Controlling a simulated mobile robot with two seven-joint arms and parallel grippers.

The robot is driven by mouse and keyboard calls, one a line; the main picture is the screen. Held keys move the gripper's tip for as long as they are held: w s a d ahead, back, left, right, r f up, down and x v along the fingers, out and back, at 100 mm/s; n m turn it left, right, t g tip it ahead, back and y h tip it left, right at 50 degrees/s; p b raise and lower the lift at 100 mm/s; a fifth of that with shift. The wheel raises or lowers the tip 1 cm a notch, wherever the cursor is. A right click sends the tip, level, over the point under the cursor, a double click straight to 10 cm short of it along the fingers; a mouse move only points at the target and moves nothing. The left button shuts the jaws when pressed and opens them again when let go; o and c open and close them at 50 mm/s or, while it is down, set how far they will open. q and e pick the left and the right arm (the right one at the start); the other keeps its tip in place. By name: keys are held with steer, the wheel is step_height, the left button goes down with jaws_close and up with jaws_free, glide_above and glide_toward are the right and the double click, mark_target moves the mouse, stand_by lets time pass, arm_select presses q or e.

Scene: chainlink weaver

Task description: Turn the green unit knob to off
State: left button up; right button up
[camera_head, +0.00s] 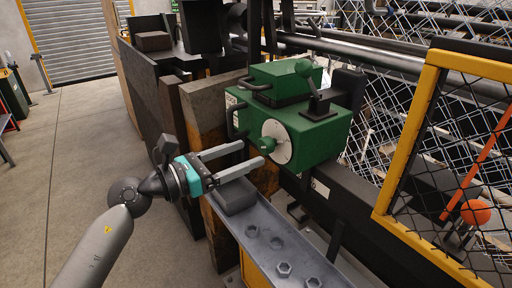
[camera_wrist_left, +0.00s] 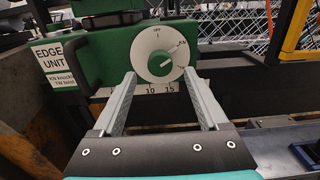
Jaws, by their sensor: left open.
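The green unit (camera_head: 305,130) stands right of centre in the head view, with a round white dial (camera_head: 282,155) on its front face. A green knob (camera_head: 265,145) sticks out from the dial. The dial (camera_wrist_left: 149,41) is also near the top middle of the left wrist view, with small lettering including "OFF" at its top. My right gripper is not in view.
A grey metal beam (camera_head: 262,238) with bolts runs below the gripper. A yellow-framed mesh guard (camera_head: 409,143) is at right. The floor at left is clear.

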mark_target(262, 148)
arm_select(q)
steer(key=shift+x, duration=1.9)
steer(key=shift+c, duration=0.3)
jaws_close()
